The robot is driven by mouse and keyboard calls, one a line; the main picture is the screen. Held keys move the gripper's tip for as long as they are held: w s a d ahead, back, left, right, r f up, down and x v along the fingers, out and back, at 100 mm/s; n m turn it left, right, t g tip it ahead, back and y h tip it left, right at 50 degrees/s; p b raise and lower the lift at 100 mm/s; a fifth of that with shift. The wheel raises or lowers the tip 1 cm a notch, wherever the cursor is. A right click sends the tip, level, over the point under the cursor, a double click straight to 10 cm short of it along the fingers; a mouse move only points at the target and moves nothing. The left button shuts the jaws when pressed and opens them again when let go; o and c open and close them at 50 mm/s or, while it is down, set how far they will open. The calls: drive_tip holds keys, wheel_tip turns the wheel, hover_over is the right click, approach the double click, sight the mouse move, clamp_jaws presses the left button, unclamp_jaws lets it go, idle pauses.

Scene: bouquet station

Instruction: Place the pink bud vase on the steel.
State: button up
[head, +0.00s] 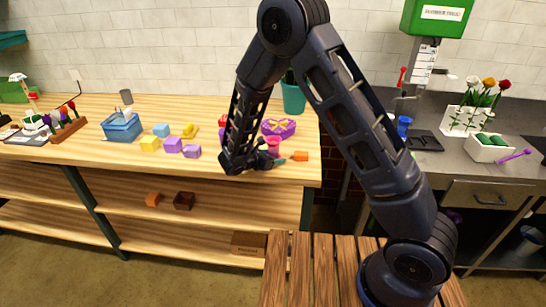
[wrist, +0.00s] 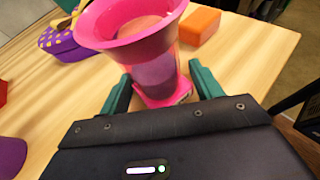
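The pink bud vase (wrist: 150,60) stands upright on the wooden table, between the two teal fingers of my gripper (wrist: 165,92). It has a wide flared rim and a translucent pinkish body. The fingers are spread on either side of its lower part, and I see no clear grip on it. In the head view the vase (head: 273,145) shows just beside my gripper (head: 262,162), near the front right of the wooden table. The steel counter (head: 440,166) is at the right, beyond a gap.
A teal pot (head: 293,97) stands behind. On the steel are a dark tray (head: 425,141), a blue cup (head: 403,124) and a white planter (head: 489,149). Its front left looks clear.

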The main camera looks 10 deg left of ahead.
drive_tip(key=o, duration=0.4)
drive_tip(key=shift+o, duration=0.2)
drive_tip(key=v, duration=1)
drive_tip(key=shift+s, duration=0.15)
drive_tip(key=shift+s+a+r, duration=0.15)
drive_tip(key=shift+s+r, duration=0.05)
drive_tip(key=c, duration=0.5)
